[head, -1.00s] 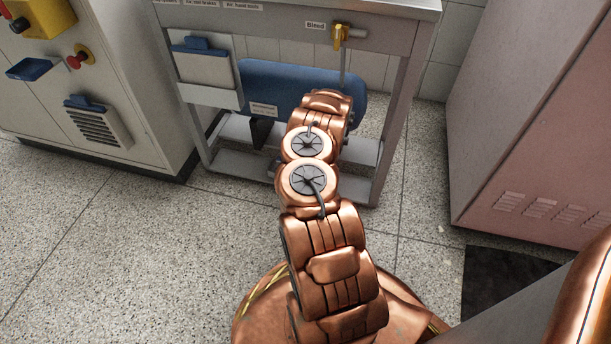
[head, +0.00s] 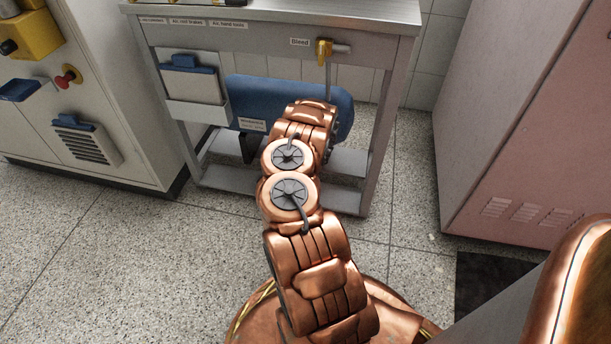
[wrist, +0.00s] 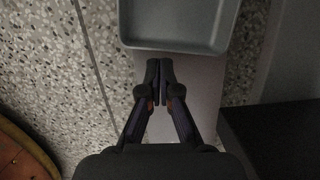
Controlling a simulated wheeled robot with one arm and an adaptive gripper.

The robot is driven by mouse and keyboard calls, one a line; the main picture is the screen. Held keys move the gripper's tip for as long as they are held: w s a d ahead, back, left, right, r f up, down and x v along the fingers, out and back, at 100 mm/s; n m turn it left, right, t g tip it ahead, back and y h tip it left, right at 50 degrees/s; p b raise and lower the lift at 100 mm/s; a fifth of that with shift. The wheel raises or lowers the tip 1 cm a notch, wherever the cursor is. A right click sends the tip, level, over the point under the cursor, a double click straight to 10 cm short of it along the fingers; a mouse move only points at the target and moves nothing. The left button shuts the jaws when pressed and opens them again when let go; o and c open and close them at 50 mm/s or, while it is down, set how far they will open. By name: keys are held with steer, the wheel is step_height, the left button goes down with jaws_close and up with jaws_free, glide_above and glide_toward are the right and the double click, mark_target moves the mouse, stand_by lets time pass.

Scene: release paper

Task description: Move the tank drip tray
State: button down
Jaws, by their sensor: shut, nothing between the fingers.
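The drip tray (wrist: 180,22) is a shallow grey tray with rounded corners at the top of the wrist view, cut off by the frame edge. My gripper (wrist: 160,66) is shut and empty, its fingertips together just below the tray's near rim in the picture. I cannot tell whether they touch it. The tray appears to lie over a pale shelf strip (wrist: 205,92). In the head view my arm hides the gripper and the tray. The blue tank (head: 285,92) hangs under the bench, partly behind my arm.
A metal bench (head: 375,45) with a yellow bleed valve (head: 324,50) and a lower shelf (head: 345,197) stands ahead. A pale machine cabinet (head: 110,95) is at left, a pink cabinet (head: 530,120) at right. Speckled floor (head: 110,260) is open in front. A dark block (wrist: 275,140) is beside my gripper.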

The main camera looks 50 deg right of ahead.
steer(key=v, duration=0.9)
steer(key=shift+r, duration=0.2)
